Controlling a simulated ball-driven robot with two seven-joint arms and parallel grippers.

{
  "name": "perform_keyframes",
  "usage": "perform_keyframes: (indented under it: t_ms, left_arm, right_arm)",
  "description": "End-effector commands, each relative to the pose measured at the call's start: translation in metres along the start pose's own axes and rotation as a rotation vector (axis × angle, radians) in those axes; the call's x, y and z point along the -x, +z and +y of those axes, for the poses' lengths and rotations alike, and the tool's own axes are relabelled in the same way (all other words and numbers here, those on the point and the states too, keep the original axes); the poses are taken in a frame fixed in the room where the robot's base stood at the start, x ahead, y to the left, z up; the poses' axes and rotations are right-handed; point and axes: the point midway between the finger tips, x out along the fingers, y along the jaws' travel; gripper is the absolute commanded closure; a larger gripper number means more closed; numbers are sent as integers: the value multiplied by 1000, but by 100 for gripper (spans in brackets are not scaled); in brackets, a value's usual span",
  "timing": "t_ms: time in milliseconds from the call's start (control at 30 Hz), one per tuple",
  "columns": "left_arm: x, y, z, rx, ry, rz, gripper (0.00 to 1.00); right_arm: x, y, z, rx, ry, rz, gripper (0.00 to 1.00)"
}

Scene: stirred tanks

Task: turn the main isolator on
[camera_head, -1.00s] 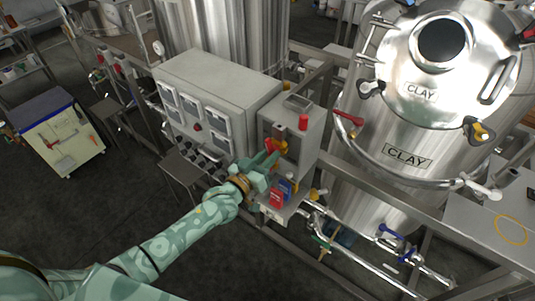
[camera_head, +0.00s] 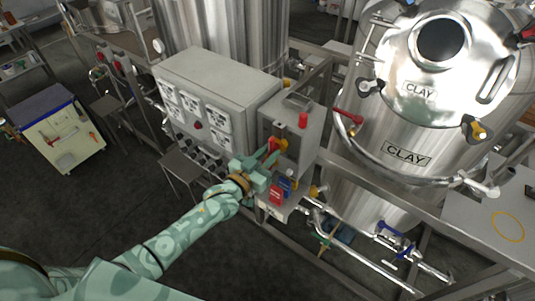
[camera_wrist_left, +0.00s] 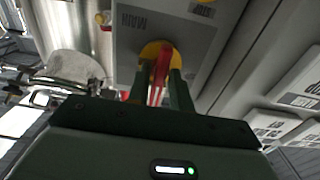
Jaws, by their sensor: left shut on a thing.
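The main isolator is a red handle (camera_head: 271,147) on a round yellow plate (camera_head: 283,144), on the front of a grey box (camera_head: 290,125). In the left wrist view the red handle (camera_wrist_left: 162,66) stands between my fingers, in front of the yellow plate (camera_wrist_left: 150,50). Upside-down "MAIN" lettering shows on the box face there. My left gripper (camera_head: 266,160) is shut on the red handle; it also shows in the left wrist view (camera_wrist_left: 160,84). The fingers partly hide the handle. My right gripper is not in view.
A larger grey panel (camera_head: 215,85) with labelled plates stands left of the isolator box. Red (camera_head: 276,195) and blue (camera_head: 285,186) items sit just below the gripper. Steel tank (camera_head: 400,150) and pipes stand right.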

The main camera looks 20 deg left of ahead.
Motion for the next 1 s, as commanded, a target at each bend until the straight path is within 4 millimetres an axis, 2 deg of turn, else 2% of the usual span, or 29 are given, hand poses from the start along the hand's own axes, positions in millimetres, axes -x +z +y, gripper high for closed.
perform_keyframes:
  t_ms: [67,100,133,433,567,667,1000]
  left_arm:
    - [1,2,0,-1,1,-5,100]
    - [1,2,0,-1,1,-5,76]
    - [1,2,0,-1,1,-5,67]
    - [1,1,0,0,0,-2,66]
    - [12,2,0,1,0,-4,66]
    - [32,2,0,0,1,-5,66]
    - [123,3,0,0,1,-7,66]
  right_arm:
    - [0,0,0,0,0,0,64]
    - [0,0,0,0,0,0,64]
    - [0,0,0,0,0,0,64]
    - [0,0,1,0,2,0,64]
    - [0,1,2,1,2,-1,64]
    - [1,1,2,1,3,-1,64]
    - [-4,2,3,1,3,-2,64]
